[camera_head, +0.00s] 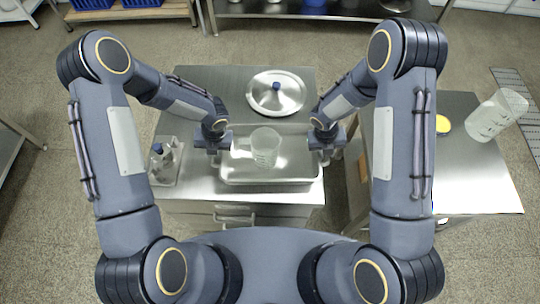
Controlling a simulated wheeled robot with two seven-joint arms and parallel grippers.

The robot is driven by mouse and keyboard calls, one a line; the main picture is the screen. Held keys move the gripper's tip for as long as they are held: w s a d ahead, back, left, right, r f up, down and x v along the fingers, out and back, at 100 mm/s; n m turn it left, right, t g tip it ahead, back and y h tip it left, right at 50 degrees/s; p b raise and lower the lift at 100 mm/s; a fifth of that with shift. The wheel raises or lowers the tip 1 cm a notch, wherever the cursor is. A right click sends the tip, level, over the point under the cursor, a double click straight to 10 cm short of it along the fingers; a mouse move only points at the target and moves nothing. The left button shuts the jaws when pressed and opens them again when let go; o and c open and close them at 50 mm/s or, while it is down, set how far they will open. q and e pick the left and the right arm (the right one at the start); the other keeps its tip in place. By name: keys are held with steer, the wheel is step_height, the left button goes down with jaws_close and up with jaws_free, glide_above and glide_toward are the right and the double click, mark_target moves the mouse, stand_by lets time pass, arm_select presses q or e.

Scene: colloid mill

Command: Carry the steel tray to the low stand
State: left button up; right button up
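The steel tray (268,182) is a shallow rectangular pan at the front of the middle steel cabinet top, with a clear jug (265,147) standing in it. My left gripper (224,144) is at the tray's left end and my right gripper (324,145) is at its right end. Both are close to the rim; the fingers are too small and dark to show whether they grip it. I cannot tell whether the tray rests on the top or is slightly raised. A lower-looking steel table (470,178) at the right may be the low stand.
A small caddy (166,165) with bottles is at the left. On the right table are a clear measuring beaker (497,114) and a yellow-topped item (443,124); its front part is clear. A gap separates cabinet and table.

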arm_select(q)
steer(key=shift+f, duration=0.25)
arm_select(e)
steer(key=shift+d+f, duration=0.1)
steer(key=shift+f, duration=0.1)
arm_select(q)
jaws_close()
arm_select(e)
jaws_close()
arm_select(q)
steer(key=shift+r, duration=0.1)
stand_by(0.8)
